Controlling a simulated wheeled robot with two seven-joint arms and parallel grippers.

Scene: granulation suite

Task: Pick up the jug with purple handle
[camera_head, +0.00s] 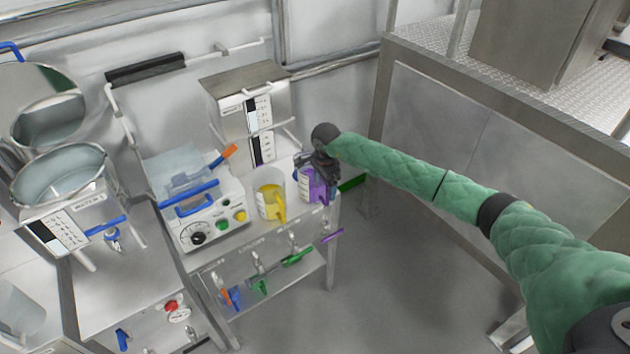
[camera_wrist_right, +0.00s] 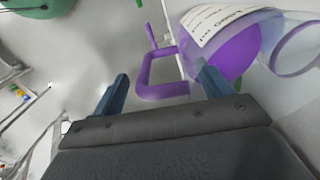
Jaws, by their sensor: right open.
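The jug with purple handle (camera_head: 307,184) stands at the right end of the steel bench, next to a jug with a yellow handle (camera_head: 270,197). My right gripper (camera_head: 318,162) is at this jug, over its top and handle side, and hides part of it. In the right wrist view the purple handle (camera_wrist_right: 152,75) lies ahead of and between the two open fingers (camera_wrist_right: 162,90). The clear jug body with a white label (camera_wrist_right: 215,22) is at upper right, and the right finger overlaps it. I see no grip on the handle. My left gripper is not in view.
A white control box (camera_head: 210,222) with knobs and a steel-topped instrument (camera_head: 245,100) stand left of and behind the jugs. Coloured tools hang under the bench (camera_head: 262,248). A large steel enclosure (camera_head: 440,120) is at the right. The floor (camera_head: 400,270) in front is clear.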

